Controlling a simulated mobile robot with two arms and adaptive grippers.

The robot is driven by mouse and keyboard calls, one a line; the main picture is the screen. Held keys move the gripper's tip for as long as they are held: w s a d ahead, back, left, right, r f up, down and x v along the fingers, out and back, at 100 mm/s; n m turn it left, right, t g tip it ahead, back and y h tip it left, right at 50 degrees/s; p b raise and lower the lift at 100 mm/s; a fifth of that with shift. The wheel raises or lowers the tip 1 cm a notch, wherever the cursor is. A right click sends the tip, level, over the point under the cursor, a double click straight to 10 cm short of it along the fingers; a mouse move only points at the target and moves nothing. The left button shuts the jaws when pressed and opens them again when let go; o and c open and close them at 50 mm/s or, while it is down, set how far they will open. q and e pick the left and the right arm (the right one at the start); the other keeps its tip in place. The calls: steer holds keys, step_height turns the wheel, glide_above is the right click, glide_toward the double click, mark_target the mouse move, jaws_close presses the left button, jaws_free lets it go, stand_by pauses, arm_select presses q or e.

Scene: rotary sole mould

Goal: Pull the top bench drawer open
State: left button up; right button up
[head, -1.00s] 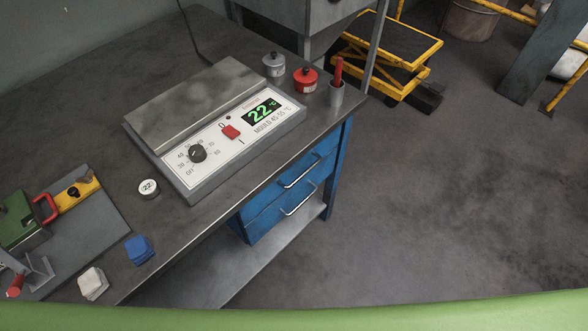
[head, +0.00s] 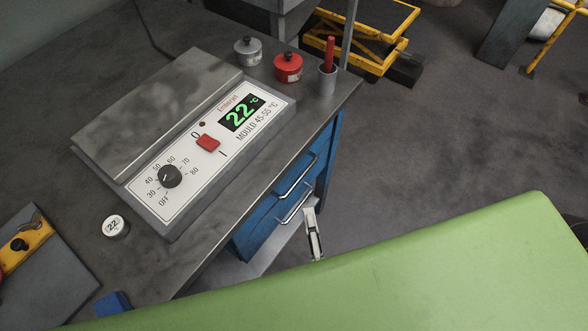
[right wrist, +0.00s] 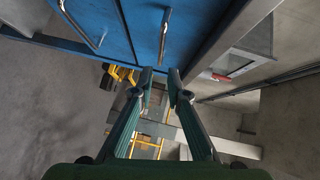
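The blue drawer unit hangs under the bench, both drawers shut. The top drawer's bar handle (head: 297,176) and the lower drawer's handle (head: 294,208) show in the head view. My right gripper (head: 309,211) is in front of the drawers, overlapping the right end of the lower handle in the picture. In the right wrist view my right gripper (right wrist: 160,72) is open, with nothing between its fingers. The fingers point toward a handle (right wrist: 165,33), which lies ahead and apart from the tips. A second handle (right wrist: 78,25) is farther left. My left gripper is not in view.
The grey bench top (head: 235,212) carries a heater control box (head: 170,108) reading 22 °C, a red pot (head: 288,68), a grey pot (head: 247,51) and a cup (head: 327,82). A yellow lift cart (head: 370,40) stands behind. Floor right of the bench is clear.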

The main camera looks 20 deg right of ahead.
mark_target(302, 174)
steer(key=w, duration=0.4)
steer(key=w+d+f+p, duration=0.1)
steer(key=w, duration=0.3)
steer(key=w+p, duration=0.1)
steer(key=w, duration=0.3)
steer(key=shift+w+d+f, duration=0.2)
steer(key=shift+d+f, duration=0.05)
steer(key=shift+d, duration=0.1)
steer(key=shift+w+f, duration=0.15)
steer(key=shift+w, duration=0.25)
jaws_close()
